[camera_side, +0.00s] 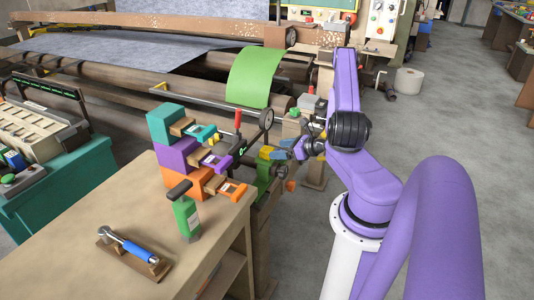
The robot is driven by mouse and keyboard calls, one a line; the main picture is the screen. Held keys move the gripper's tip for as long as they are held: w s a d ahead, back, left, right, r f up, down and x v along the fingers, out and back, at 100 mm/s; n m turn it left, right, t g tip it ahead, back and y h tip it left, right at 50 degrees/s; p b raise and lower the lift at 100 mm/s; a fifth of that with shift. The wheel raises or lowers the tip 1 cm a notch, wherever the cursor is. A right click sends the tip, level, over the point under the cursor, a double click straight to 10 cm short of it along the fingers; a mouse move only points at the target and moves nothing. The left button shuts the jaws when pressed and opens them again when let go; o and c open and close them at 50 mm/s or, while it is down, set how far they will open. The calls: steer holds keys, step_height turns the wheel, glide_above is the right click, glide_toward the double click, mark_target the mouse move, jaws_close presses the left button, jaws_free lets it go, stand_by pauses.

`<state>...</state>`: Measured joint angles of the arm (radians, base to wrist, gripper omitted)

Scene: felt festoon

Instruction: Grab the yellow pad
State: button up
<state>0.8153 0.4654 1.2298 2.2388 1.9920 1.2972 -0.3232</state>
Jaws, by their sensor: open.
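A small yellow pad (278,155) shows near the middle of the side view, just beyond the right edge of the workbench, above a green clamp-like stand. My gripper (295,151) is at the end of the purple arm, close to the right of the yellow pad. It is open. The fingertips are small and partly hidden, so I cannot tell whether they touch the pad.
The wooden workbench (75,255) holds stacked teal, purple and orange drawers (178,155), a green bottle-like tool (187,217) and a blue-handled tool (130,248). A large roller machine with a green sheet (256,78) stands behind.

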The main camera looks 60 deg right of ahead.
mark_target(270, 150)
steer(key=shift+x, duration=3.75)
steer(key=shift+s+d+f, duration=0.1)
steer(key=shift+d+f, duration=0.05)
steer(key=shift+d, duration=0.05)
steer(key=c, duration=1)
